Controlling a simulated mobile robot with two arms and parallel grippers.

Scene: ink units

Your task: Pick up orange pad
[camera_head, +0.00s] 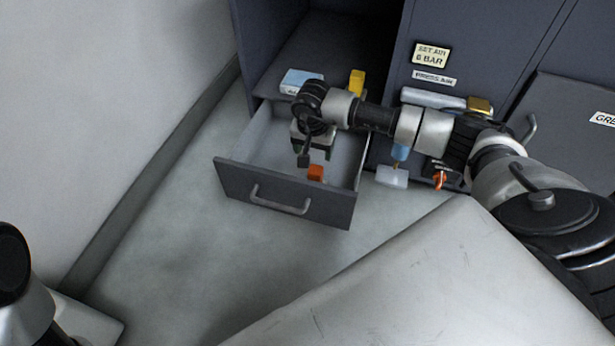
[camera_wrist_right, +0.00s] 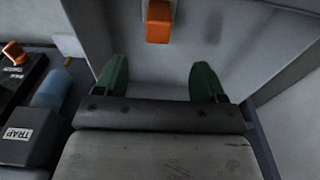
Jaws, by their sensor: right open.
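The orange pad (camera_head: 316,172) is a small orange block inside the open drawer (camera_head: 277,206), close to the drawer's front panel. In the right wrist view the orange pad (camera_wrist_right: 159,22) shows at the top middle, beyond the fingertips and between their lines. My right gripper (camera_head: 314,152) is over the drawer, open and empty, with its green fingers (camera_wrist_right: 160,80) spread apart. It is near the pad but not around it. The height of the fingers above the drawer floor is hard to tell. My left gripper is not in view.
A light blue box (camera_head: 301,80) and a yellow block (camera_head: 356,81) stand on the shelf above the drawer. A valve with an orange handle (camera_head: 439,178) and a blue-topped trap (camera_wrist_right: 40,105) are right of the drawer in the head view. A wall (camera_head: 110,80) is at left.

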